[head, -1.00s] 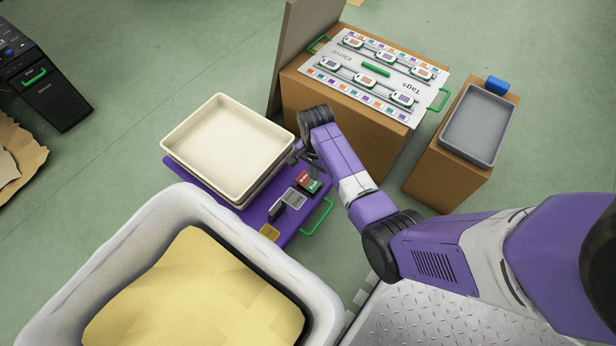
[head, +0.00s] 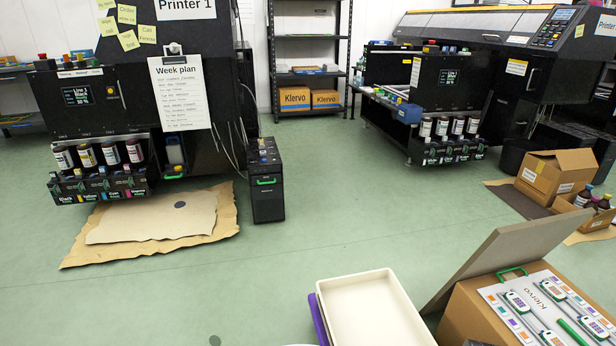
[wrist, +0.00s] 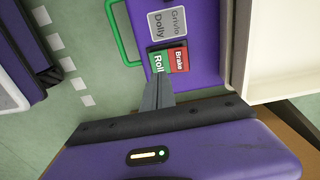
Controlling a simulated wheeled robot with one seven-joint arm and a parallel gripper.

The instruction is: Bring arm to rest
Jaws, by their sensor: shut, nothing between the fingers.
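My gripper (wrist: 158,95) shows in the wrist view with its fingers together and nothing between them. Its tips are over or near the red-and-green Brake/Roll pedal (wrist: 169,59) on the purple dolly (wrist: 205,72); I cannot tell whether they touch it. The arm and gripper are out of the head view.
A cream tray (head: 372,312) stands on the dolly, beside a cardboard box (head: 478,318) with a tag board (head: 548,305). Two printers stand further back, with a black cart (head: 266,188) by the left one. A brown paper sheet (head: 150,225) lies on green floor. The middle floor is clear.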

